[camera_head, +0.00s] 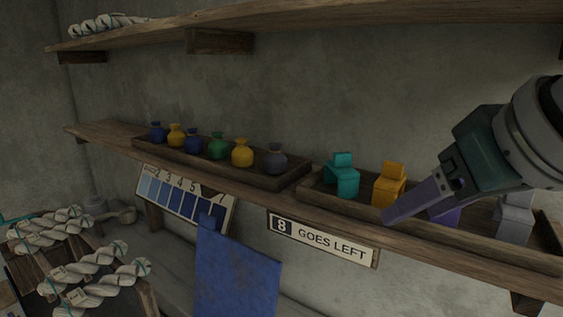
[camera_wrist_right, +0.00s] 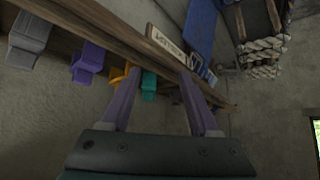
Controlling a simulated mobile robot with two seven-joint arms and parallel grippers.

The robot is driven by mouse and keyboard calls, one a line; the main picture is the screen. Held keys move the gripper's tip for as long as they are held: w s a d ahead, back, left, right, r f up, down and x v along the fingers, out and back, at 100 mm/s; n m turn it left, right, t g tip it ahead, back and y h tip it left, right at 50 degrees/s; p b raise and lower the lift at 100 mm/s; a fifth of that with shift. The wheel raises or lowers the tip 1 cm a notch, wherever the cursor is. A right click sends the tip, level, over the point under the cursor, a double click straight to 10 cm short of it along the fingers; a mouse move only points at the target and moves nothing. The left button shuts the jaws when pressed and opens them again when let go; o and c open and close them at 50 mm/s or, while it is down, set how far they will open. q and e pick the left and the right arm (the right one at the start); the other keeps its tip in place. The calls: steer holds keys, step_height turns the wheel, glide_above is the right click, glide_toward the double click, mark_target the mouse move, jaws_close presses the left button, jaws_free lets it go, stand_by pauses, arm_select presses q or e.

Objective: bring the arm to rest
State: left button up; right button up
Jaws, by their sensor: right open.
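My right gripper (camera_head: 400,208) comes in from the right in the head view, in front of the right part of the middle shelf (camera_head: 240,195). In the right wrist view my right gripper (camera_wrist_right: 158,80) has its two purple fingers apart, with nothing held between them. Beyond the fingers are a teal figure-shaped piece (camera_head: 344,178), an orange one (camera_head: 389,184), a purple one (camera_wrist_right: 88,60) and a grey one (camera_wrist_right: 32,38). In the head view my gripper partly hides the purple piece. My left gripper is not in view.
A tray (camera_head: 190,157) with several coloured jars stands on the shelf. A "GOES LEFT" sign (camera_head: 323,238), a numbered blue colour card (camera_head: 182,200) and a blue cloth (camera_head: 235,272) hang below. White yarn skeins (camera_head: 85,268) lie lower left. An upper shelf (camera_head: 280,24) runs above.

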steer(key=s+d+f+g, duration=0.1)
steer(key=s+f+g, duration=0.1)
steer(key=s+f, duration=0.45)
steer(key=s+d+f+g+h, duration=0.1)
steer(key=s+f, duration=0.2)
steer(key=s, duration=0.6)
steer(key=s+d+f+g, duration=0.1)
steer(key=s+f+g, duration=0.1)
steer(key=s+f, duration=0.35)
arm_select(q)
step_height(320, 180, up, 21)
steer(key=p, duration=2.1)
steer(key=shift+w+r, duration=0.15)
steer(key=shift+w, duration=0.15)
arm_select(e)
steer(key=w+v, duration=0.2)
steer(key=v, duration=0.9)
steer(key=w+a+r+v, duration=0.1)
steer(key=w+v, duration=0.1)
steer(key=v, duration=0.9)
steer(key=shift+r+m+h, duration=0.15)
steer(key=shift+m+h, duration=0.15)
